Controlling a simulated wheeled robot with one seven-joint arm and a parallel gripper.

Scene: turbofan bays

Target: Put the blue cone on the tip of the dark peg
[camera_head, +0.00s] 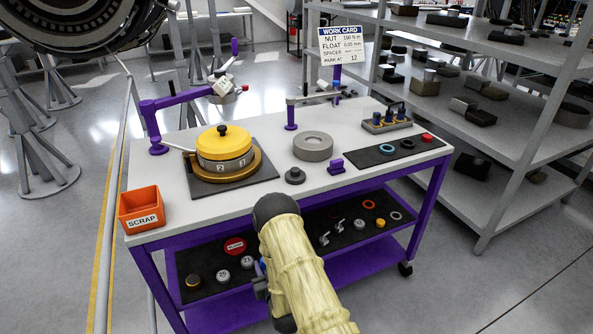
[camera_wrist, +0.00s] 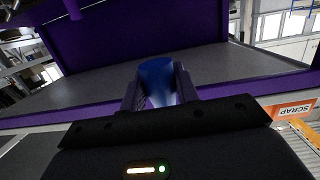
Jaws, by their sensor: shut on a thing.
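The blue cone (camera_wrist: 157,75) stands between the two dark fingers of my gripper (camera_wrist: 158,88) in the wrist view, and the gripper is shut on it. In the head view my gripper (camera_head: 262,278) is largely hidden by my cream-sleeved arm, low at the near side of the purple bench; a small bit of blue shows there. I cannot clearly make out the dark peg. A short dark round piece with a raised middle (camera_head: 295,175) sits near the bench's front edge, and a dark knob (camera_head: 222,130) tops the yellow drum.
The purple bench (camera_head: 250,198) has a white top and a lower shelf with small parts. On top are a yellow drum (camera_head: 224,143), grey ring (camera_head: 313,147), small rack (camera_head: 388,122) and dark mat (camera_head: 370,156). An orange scrap bin (camera_head: 141,210) stands at its left corner.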

